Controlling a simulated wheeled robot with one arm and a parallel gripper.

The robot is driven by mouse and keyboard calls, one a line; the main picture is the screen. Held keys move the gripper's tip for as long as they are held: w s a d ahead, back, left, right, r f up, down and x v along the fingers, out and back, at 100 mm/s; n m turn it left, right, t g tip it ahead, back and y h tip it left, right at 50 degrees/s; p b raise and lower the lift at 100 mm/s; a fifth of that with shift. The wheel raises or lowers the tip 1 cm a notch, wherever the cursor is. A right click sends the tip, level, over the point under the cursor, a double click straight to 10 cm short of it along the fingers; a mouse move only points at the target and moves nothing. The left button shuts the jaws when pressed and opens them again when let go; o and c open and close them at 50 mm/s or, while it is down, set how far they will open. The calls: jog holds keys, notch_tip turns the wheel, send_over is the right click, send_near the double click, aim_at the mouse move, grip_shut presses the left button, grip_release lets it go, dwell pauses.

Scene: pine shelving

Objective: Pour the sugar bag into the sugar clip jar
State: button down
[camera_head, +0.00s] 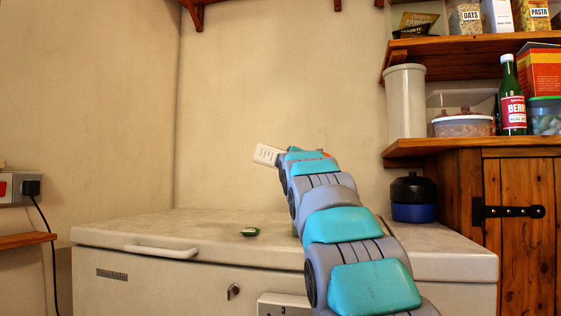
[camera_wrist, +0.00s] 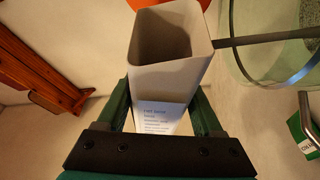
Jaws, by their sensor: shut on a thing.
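My gripper (camera_wrist: 162,108) has its two green fingers shut on the sides of a pale, open-topped sugar bag (camera_wrist: 170,83) with a printed white face. The bag's mouth faces away from my gripper, and its inside looks shadowed; I cannot see its contents. In the head view the bag (camera_head: 267,155) sticks out to the left of my arm's end, tilted and high above the chest freezer. A clear round glass vessel, probably the sugar clip jar (camera_wrist: 237,62), stands right of the bag in the wrist view. In the head view my arm hides most of that spot.
Loaded pine shelves (camera_head: 460,146) rise at the right.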

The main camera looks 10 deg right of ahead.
dwell(0.4)
jog(key=shift+w+a+n+p, duration=0.1)
jog(key=shift+a+n+p, duration=0.1)
jog(key=shift+n+p, duration=0.45)
jog(key=shift+a+f+g+p, duration=0.15)
jog(key=shift+g+p, duration=0.15)
jog(key=shift+p, duration=0.15)
jog(key=shift+f+n, duration=0.3)
jog(key=shift+n, duration=0.05)
